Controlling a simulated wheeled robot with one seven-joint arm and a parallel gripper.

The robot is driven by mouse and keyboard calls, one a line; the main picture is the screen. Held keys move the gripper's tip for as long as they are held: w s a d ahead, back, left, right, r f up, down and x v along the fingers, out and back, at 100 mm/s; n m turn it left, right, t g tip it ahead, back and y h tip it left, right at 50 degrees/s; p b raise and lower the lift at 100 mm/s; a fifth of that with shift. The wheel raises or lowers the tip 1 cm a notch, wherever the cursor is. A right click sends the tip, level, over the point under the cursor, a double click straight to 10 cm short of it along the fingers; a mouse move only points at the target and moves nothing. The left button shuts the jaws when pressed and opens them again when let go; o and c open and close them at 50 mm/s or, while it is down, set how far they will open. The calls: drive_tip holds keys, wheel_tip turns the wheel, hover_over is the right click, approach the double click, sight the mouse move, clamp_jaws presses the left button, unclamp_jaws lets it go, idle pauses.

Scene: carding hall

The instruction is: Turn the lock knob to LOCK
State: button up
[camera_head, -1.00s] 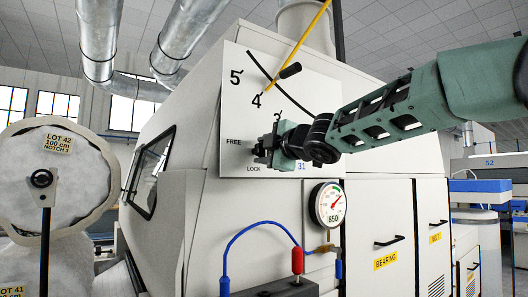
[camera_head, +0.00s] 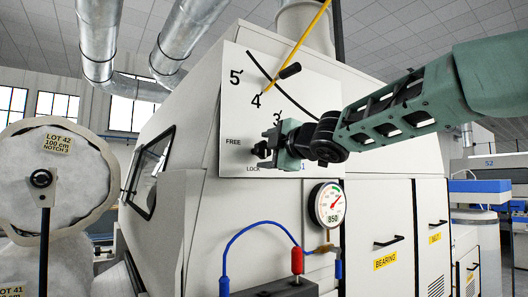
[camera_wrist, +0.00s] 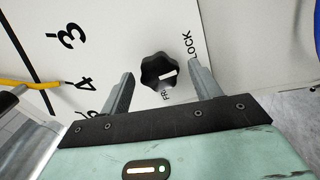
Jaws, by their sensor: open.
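The black lobed lock knob (camera_wrist: 156,68) is mounted on the white panel (camera_wrist: 105,22) and carries a white pointer mark. In the wrist view the mark points right, between the words FREE and LOCK, with FREE partly cut off by the knob's near side. In the head view the knob (camera_head: 261,150) shows just left of my gripper (camera_head: 270,142). My gripper is open; one finger shows on each side of the knob in the wrist view. The fingertips look apart from the knob and nothing is held.
A yellow lever (camera_head: 307,42) with a black grip crosses the numbered scale above my gripper. A pressure gauge (camera_head: 329,204) sits below my arm. A blue hose (camera_head: 250,232) with a red fitting is lower down. Wrapped rolls (camera_head: 52,170) stand at left.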

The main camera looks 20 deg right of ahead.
drive_tip(key=v, duration=1)
drive_tip(key=shift+s, duration=0.1)
drive_tip(key=s+a+f+m+g+h, duration=0.1)
drive_tip(key=s+a+f+m+g, duration=0.15)
drive_tip(key=f, duration=0.55)
drive_tip(key=s+a+f+m+g+h, duration=0.1)
drive_tip(key=a+f+m+g, duration=0.15)
drive_tip(key=f, duration=0.65)
drive_tip(key=s+a+f+m+g+h, duration=0.1)
drive_tip(key=s+a+f+m+g, duration=0.15)
drive_tip(key=f, duration=0.55)
drive_tip(key=s+a+f+m+g+h+b, duration=0.1)
drive_tip(key=s+f+m+g, duration=0.3)
drive_tip(key=s+f+g, duration=0.5)
drive_tip(key=s+a+f+h, duration=0.1)
drive_tip(key=s+f, duration=1)
drive_tip(key=s, duration=0.5)
drive_tip(key=shift+a+f+g+b, duration=0.2)
drive_tip(key=shift+f+g+b, duration=0.1)
drive_tip(key=shift+f+g, duration=0.1)
